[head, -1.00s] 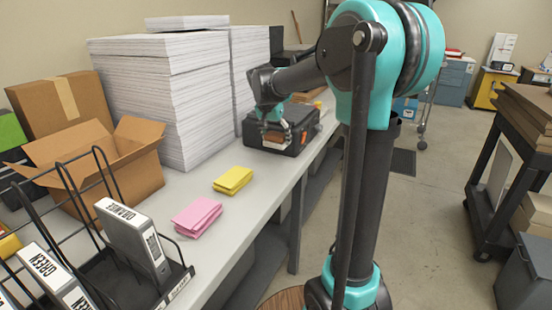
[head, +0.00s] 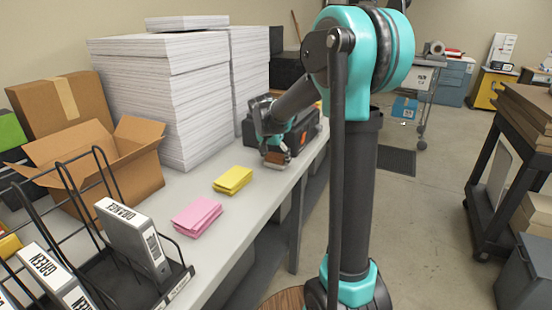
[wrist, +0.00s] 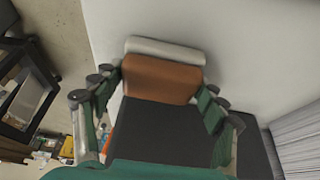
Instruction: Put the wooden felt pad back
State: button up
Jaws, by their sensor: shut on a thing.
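The wooden felt pad is a brown block (wrist: 160,78) with a pale felt strip (wrist: 165,50) along its far edge in the wrist view. My gripper (wrist: 158,88) is shut on it, with a finger on each side. In the head view my gripper (head: 274,150) holds the pad (head: 277,160) low over the grey table, in front of a dark case-like box (head: 308,134). The felt side faces down toward the table. I cannot tell whether it touches the tabletop. My gripper and arm hide part of the box.
Yellow cards (head: 232,180) and pink cards (head: 197,216) lie on the table (head: 225,205) nearer me. Tall paper stacks (head: 165,100), an open carton (head: 115,165) and a wire rack with binders (head: 130,240) stand to the left. Table between cards and gripper is bare.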

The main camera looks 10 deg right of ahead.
jog(key=o, duration=1.1)
jog(key=v, duration=1.2)
jog(key=shift+r, duration=0.1)
